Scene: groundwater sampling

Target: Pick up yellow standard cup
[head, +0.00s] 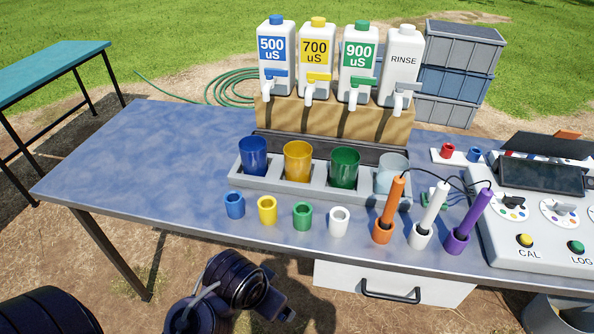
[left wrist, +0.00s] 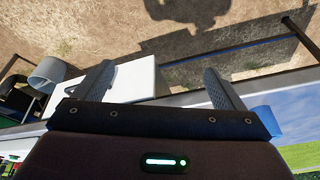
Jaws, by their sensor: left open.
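The yellow cup (head: 297,160) stands upright in a grey rack (head: 262,187) on the table in the head view, between the blue cup (head: 253,156) and the green cup (head: 344,167). It is not recognisable in the left wrist view. My left arm shows below the table's front edge in the head view, but its fingertips cannot be made out there. My right gripper is in neither view.
A pale clear cup (head: 390,174) stands at the rack's right end. Small blue, yellow (head: 267,211), green and white holders stand in front. Orange, white and purple probes (head: 468,221) stand to their right. Dispenser bottles (head: 317,60) stand behind. The table's left side is clear.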

